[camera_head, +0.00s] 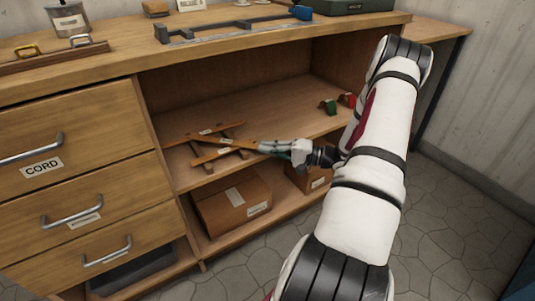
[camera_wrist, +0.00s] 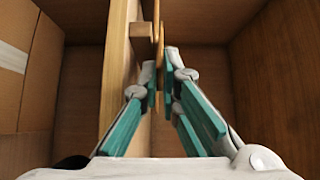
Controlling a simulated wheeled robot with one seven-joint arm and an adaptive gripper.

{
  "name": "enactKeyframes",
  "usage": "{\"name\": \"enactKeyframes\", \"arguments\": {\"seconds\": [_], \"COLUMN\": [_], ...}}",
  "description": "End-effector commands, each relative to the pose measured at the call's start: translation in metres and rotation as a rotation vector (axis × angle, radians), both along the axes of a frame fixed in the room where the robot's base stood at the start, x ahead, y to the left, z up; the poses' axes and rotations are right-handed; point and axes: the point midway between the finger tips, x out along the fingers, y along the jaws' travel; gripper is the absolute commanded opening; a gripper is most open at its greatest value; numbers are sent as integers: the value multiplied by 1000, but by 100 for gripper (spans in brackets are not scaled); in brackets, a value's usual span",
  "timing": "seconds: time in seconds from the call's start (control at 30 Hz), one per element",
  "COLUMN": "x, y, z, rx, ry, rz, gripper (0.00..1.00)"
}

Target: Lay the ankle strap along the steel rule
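Several tan strips lie crossed on the middle shelf in the head view, some with small pale labels. One orange-tan strip, apparently the ankle strap (camera_head: 228,141), runs to my gripper (camera_head: 270,147). In the wrist view the strap (camera_wrist: 159,48) stands edge-on between the teal finger pads of my gripper (camera_wrist: 160,75), which look closed on its two sides. The strap's far end is partly hidden by wood. A long grey metal strip, apparently the steel rule (camera_head: 235,34), lies along the front of the bench top, by a dark frame.
The middle shelf (camera_head: 285,103) has a shelf board above it and side walls around my gripper. Small green (camera_head: 328,106) and red (camera_head: 347,100) items sit at its right. Cardboard boxes (camera_head: 232,203) stand below.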

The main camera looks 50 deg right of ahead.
Motion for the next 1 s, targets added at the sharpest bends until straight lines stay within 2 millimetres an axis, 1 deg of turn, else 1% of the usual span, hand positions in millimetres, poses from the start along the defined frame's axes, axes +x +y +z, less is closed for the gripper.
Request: {"name": "enactKeyframes", "arguments": {"seconds": [0.03,0.2,0.23,0.3,0.67,0.77,0.87,1.0], "x": [0,0,0,0,-3,-11,-27,-52], "y": [0,0,0,0,-2,-7,-15,-30], "z": [-4,-3,-4,-4,-3,-2,-2,-1], "rx": [-2,-3,-3,-3,-2,-2,-2,-2], "ry": [3,6,6,6,4,4,6,6], "rz": [0,-1,-1,-1,-1,-2,-4,-5], "gripper": [0,0,12,25,25,25,25,25]}}
